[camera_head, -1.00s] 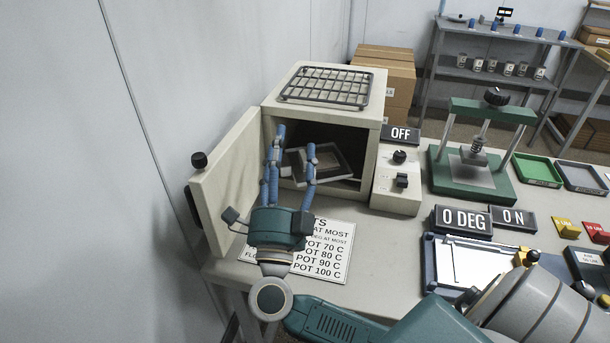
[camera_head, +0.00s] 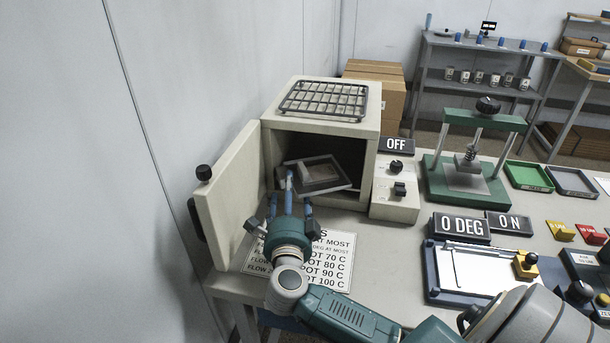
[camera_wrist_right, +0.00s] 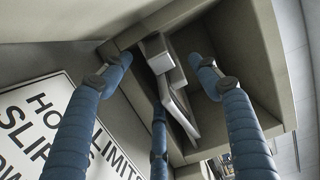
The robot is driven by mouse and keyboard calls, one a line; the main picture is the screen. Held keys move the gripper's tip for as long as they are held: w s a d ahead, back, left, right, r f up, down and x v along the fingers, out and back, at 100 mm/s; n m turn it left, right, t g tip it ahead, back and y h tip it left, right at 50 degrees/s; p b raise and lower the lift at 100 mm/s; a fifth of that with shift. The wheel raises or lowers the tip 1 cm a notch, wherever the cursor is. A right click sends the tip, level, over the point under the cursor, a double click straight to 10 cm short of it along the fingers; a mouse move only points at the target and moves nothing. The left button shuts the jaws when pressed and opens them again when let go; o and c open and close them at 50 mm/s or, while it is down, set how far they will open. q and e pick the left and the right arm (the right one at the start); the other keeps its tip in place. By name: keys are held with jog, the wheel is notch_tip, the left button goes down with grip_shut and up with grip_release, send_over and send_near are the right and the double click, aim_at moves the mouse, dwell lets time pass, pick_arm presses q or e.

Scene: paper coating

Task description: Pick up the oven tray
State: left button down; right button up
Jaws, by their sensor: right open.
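The oven tray (camera_head: 338,184) is a grey, shallow rectangular tray inside the open oven (camera_head: 342,125). It looks tilted, with a small brownish piece in it. In the right wrist view the tray (camera_wrist_right: 178,100) shows edge-on beyond the fingers. My right gripper (camera_head: 290,200) has blue fingers and is at the oven mouth, just in front of the tray's near left side. Its fingers are spread open with nothing held between them. Whether a fingertip touches the tray, I cannot tell. My left gripper is not in view.
The oven door (camera_head: 228,195) stands open on the left, close to my right gripper. A wire rack (camera_head: 325,98) lies on the oven top. A printed sign (camera_head: 335,262) lies below the gripper. A control box (camera_head: 395,200) and a green press (camera_head: 470,165) stand to the right.

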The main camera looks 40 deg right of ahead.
jog(key=x, duration=0.2)
jog(key=shift+w+d+f, duration=0.1)
jog(key=shift+w+d, duration=0.1)
jog(key=shift+w, duration=0.15)
jog(key=shift+s, duration=0.1)
jog(key=shift+c, duration=1.4)
grip_shut()
